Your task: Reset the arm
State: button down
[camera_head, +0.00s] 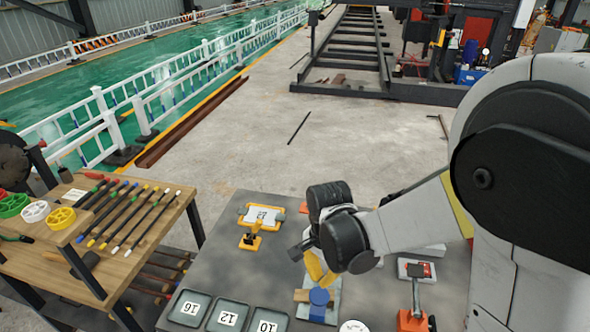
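My arm comes in from the right, its white links and dark joints reaching over the grey work table (225,262). The wrist end is above the middle of the table. My gripper (312,258) is mostly hidden by the wrist joints, and its fingers cannot be made out clearly. A yellow part (318,270) shows just under the wrist; I cannot tell whether it belongs to the gripper or to a thing on the table. I cannot see whether anything is held.
Trays marked 16 (189,308), 12 (228,317) and 10 (268,322) line the front edge. A yellow-framed fixture (262,216), blue round part (319,297) and orange-based tool (411,319) stand nearby. A wooden bench (150,235) with rods is left. Open floor lies beyond.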

jog(key=shift+d, duration=0.1)
jog(key=shift+d+r+n+b, duration=0.2)
jog(key=shift+n+b, duration=0.1)
jog(key=shift+b, duration=0.4)
jog(key=s+d+r+n+t+b, duration=0.1)
jog(key=s+d+n+t+b, duration=0.6)
jog(key=b, duration=0.7)
jog(key=shift+s+d+n, duration=0.35)
jog(key=shift+s+n, duration=0.65)
jog(key=shift+s, duration=0.1)
dwell(1.1)
